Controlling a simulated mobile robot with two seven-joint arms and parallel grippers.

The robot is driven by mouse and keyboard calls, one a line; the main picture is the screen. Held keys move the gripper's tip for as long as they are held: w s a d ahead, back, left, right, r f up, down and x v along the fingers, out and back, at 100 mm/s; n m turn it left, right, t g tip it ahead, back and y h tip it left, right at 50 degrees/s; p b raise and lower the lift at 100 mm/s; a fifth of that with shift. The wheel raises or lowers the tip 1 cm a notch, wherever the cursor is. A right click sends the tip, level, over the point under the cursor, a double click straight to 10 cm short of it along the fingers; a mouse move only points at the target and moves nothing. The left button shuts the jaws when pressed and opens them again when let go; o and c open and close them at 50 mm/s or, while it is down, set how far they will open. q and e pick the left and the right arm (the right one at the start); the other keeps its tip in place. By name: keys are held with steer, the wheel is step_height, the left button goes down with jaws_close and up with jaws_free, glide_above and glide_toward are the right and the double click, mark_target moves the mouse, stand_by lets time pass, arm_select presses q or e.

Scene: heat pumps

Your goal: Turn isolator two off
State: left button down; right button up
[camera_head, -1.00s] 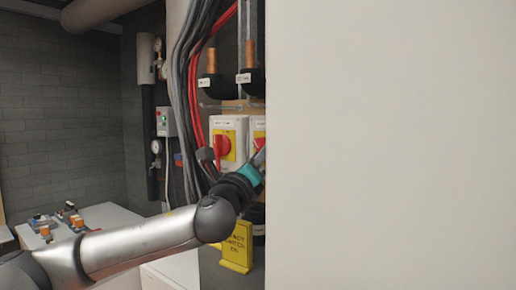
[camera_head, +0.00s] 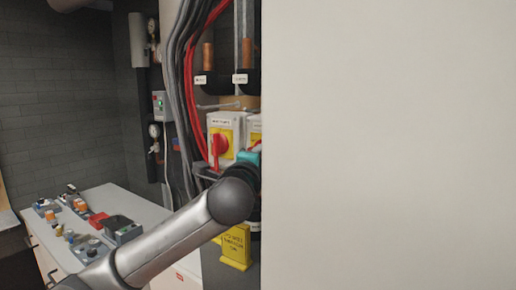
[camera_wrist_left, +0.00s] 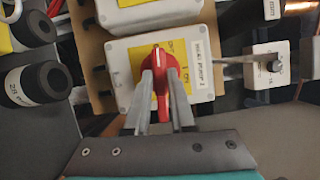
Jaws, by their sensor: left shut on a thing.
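Two grey isolator boxes with yellow plates are mounted side by side. The left box (camera_head: 227,122) shows whole in the head view, with its red handle (camera_head: 219,146). The right box (camera_head: 254,130) is mostly hidden by a pale panel and my gripper. My left gripper (camera_wrist_left: 162,95) is shut on the red handle (camera_wrist_left: 160,60) of the right box in the left wrist view, one finger on each side. The label (camera_wrist_left: 202,72) is too blurred to read surely. My right gripper is not in view.
A large pale panel (camera_head: 390,145) fills the right of the head view, close to my left wrist. Red and grey cables (camera_head: 190,95) run left of the boxes. A bench (camera_head: 135,205) with small devices stands at the left.

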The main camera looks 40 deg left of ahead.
arm_select(q)
steer(key=shift+r+n+p, duration=0.1)
steer(key=shift+n+p, duration=0.3)
steer(key=shift+n, duration=0.1)
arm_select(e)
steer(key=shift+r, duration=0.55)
arm_select(q)
steer(key=c, duration=0.8)
jaws_free()
steer(key=shift+o, duration=0.2)
steer(key=shift+a, duration=0.1)
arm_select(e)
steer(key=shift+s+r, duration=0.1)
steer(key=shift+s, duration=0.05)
